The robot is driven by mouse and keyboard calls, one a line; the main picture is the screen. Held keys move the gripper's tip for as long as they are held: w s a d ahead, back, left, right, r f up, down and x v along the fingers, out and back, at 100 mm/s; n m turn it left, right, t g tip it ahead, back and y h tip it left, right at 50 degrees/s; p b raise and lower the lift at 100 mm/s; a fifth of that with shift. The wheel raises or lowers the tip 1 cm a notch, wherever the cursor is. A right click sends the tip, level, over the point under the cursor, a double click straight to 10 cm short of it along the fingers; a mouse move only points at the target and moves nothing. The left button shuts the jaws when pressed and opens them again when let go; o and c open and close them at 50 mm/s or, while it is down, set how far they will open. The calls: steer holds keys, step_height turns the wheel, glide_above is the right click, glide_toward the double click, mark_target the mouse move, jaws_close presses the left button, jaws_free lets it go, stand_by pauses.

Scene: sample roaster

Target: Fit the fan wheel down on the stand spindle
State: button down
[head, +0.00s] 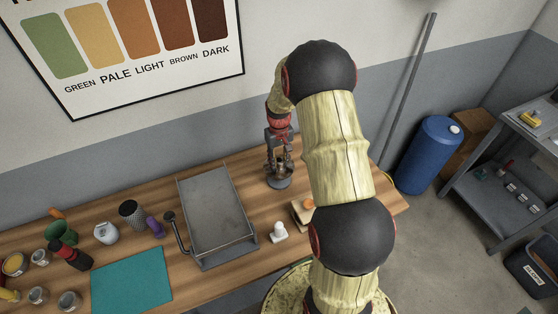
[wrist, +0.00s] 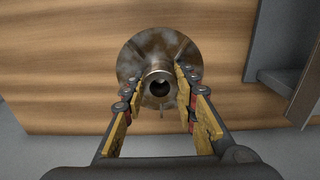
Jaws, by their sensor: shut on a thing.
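My gripper (head: 281,147) points down over the wooden bench, and its fingers are shut on the fan wheel (head: 282,167), a small brownish metal part. In the wrist view, the fingers of my gripper (wrist: 160,82) flank the wheel's round hub (wrist: 160,90), which has a dark open bore facing the camera. The stand's round grey base (head: 279,183) is on the bench below; a mottled metal disc, which seems to be this base, shows behind the hub (wrist: 140,50). The spindle is hidden, and I cannot tell whether it is inside the bore.
A grey metal tray with a handle (head: 213,205) lies left of the stand, and its edge shows in the wrist view (wrist: 262,60). A white knobbed part (head: 279,232) and a small wooden block (head: 299,216) lie nearer. A teal mat (head: 130,280) and several jars are farther left.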

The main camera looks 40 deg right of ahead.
steer(key=shift+f+b, duration=0.45)
steer(key=shift+f, duration=0.45)
steer(key=c, duration=1.4)
jaws_free()
steer(key=shift+o, duration=0.4)
step_height(320, 180, up, 12)
